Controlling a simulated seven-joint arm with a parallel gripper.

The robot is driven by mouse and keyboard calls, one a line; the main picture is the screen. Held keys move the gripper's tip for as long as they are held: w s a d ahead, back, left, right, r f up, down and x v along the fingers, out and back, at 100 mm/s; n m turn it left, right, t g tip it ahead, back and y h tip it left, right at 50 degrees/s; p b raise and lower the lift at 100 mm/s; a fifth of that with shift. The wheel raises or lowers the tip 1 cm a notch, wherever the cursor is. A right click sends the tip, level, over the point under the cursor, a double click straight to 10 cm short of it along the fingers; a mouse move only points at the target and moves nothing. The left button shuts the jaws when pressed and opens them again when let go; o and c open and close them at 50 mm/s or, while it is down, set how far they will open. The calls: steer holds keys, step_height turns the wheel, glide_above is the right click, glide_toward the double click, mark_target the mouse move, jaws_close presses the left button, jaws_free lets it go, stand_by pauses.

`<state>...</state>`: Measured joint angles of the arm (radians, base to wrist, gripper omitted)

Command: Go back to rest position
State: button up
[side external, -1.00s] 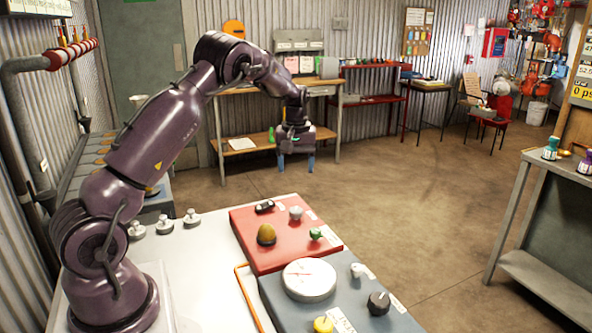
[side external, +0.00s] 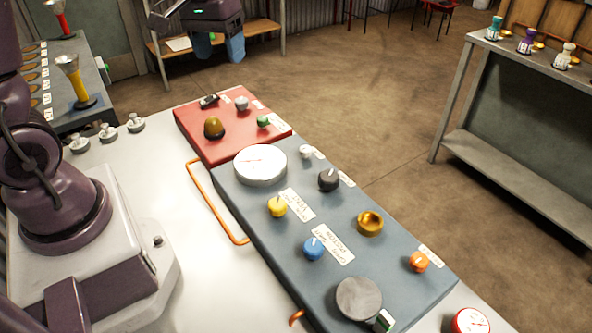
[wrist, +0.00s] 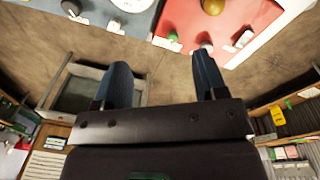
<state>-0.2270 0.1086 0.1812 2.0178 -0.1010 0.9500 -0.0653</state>
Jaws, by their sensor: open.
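My gripper (side external: 222,48) hangs at the top of the side external view, beyond the far end of the red panel (side external: 188,122) and well above the floor. Its two blue fingers are apart with nothing between them. In the wrist view my gripper (wrist: 162,85) also shows open and empty, with bare floor behind the fingers. My upper arm is mostly outside the side external view.
A grey-blue panel (side external: 340,225) carries a white gauge (side external: 260,165), several coloured knobs and a grey disc (side external: 359,298). An amber dome (side external: 214,128) sits on the red panel. A grey shelf unit (side external: 520,180) stands at right. Floor between is clear.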

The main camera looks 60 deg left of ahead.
steer(key=s+d+r+m+t, duration=0.4)
steer(key=s+d+r+m, duration=0.2)
steer(key=s+d, duration=0.6)
steer(key=shift+r+t, duration=0.3)
steer(key=shift+r, duration=0.2)
steer(key=shift+s+d, duration=0.1)
